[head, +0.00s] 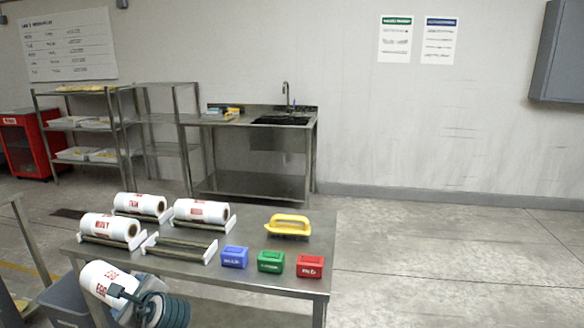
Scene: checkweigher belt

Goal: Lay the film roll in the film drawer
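A white film roll (100,277) with red "EGG" lettering is tilted in front of the table's near left corner. My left gripper (122,291) is at the roll's right side and appears shut on it; the dark ribbed wrist hides part of the roll's end. Other white rolls with red print lie in cradles on the table: one at the front left (108,227), one at the back (141,204), one to the right (202,211). I cannot make out a film drawer in this view. My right gripper is not in view.
An empty cradle (180,247) stands on the steel table (250,262), near blue (234,257), green (270,261) and red (310,265) boxes and a yellow-handled brush (288,225). A grey bin (66,302) is below the held roll. Open floor lies to the right.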

